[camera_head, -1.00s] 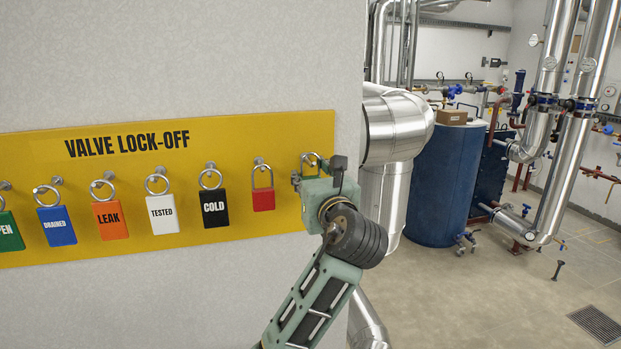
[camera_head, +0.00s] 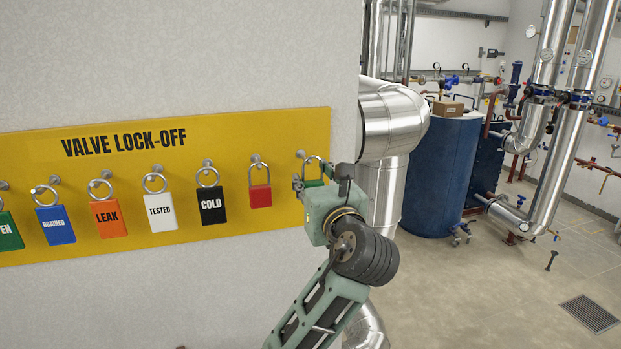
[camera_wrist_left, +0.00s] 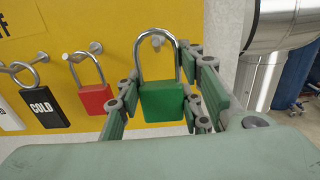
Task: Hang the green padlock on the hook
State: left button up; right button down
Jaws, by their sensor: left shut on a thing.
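The green padlock (camera_wrist_left: 162,103) is upright between the fingers of my left gripper (camera_head: 312,183), which is shut on its body. In the head view only a strip of the green padlock (camera_head: 314,183) and its silver shackle show; the gripper hides the rest. The bare metal hook (camera_head: 300,154) is at the right end of the yellow board, just up and left of the shackle. In the left wrist view the hook (camera_wrist_left: 158,40) shows through the top of the shackle loop. I cannot tell whether they touch. My right gripper is not in view.
The yellow board (camera_head: 230,127) carries a row of hung padlocks. The red padlock (camera_head: 260,196) is nearest on the left, then the black one (camera_head: 211,205). A thick silver pipe (camera_head: 392,118) stands close to the right of my gripper.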

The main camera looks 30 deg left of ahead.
aim_at(314, 183)
pick_arm(q)
jog(key=shift+v, duration=1.9)
jog(key=shift+r, duration=0.1)
